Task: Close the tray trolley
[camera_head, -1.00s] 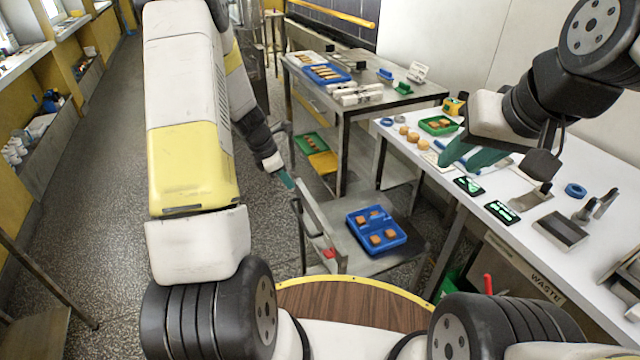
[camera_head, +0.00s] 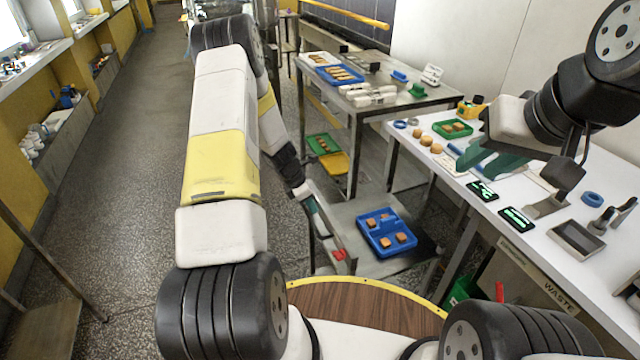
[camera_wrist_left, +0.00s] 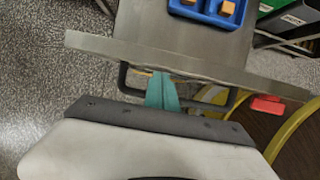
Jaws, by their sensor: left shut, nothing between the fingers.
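The tray trolley (camera_head: 341,217) is a low grey metal tray with an upright front panel, standing out from under the bench. It also shows in the left wrist view (camera_wrist_left: 188,30). A dark loop handle (camera_wrist_left: 225,101) sits on the panel's near side. My left gripper (camera_head: 313,207) is shut and empty at the panel. In the left wrist view, its teal fingertips (camera_wrist_left: 162,88) overlap the handle; whether they touch it I cannot tell. A blue tray (camera_head: 387,234) with brown pieces lies in the trolley. My right gripper (camera_head: 484,161) is open and empty above the white table.
A metal bench (camera_head: 420,98) stands behind the trolley. The white table (camera_head: 455,135) at right holds small trays, round pieces and tools. A red block (camera_wrist_left: 266,105) is by the panel's right end. The floor (camera_head: 130,190) at left is clear.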

